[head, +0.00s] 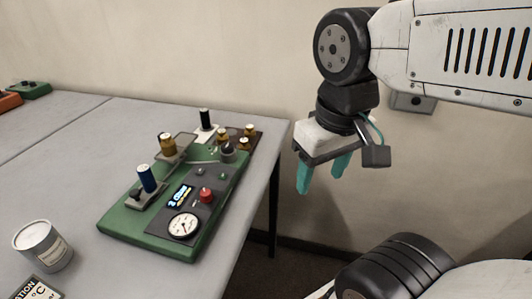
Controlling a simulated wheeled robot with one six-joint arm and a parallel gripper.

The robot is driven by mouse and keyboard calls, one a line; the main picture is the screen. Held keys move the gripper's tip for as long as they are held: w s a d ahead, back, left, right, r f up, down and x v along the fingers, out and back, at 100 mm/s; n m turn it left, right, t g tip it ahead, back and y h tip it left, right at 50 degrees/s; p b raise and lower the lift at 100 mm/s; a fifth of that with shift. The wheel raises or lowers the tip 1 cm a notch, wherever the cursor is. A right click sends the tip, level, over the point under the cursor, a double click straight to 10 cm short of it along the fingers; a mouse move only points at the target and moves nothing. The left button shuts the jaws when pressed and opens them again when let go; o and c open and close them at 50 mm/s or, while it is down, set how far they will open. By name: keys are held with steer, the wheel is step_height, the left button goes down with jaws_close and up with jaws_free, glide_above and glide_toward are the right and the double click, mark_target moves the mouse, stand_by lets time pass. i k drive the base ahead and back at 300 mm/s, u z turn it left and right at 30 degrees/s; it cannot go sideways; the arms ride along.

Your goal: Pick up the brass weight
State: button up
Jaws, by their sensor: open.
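Several small brass-coloured pieces (249,131) stand on a dark holder at the back right of a green apparatus. My gripper (321,179) has teal fingers pointing down, open and empty. In the picture it hangs to the right of the brass pieces and the table, apart from both.
The green apparatus (115,225) carries a gauge (183,225), a red knob (206,194) and a blue cylinder (147,178). A black cylinder (206,119) stands behind. A labelled can (43,246) is at front left.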

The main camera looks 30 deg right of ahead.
mark_target(168, 147)
steer(key=u, duration=0.05)
steer(key=k, duration=0.45)
steer(key=z, duration=0.8)
steer(key=i, duration=0.9)
steer(key=u, duration=0.15)
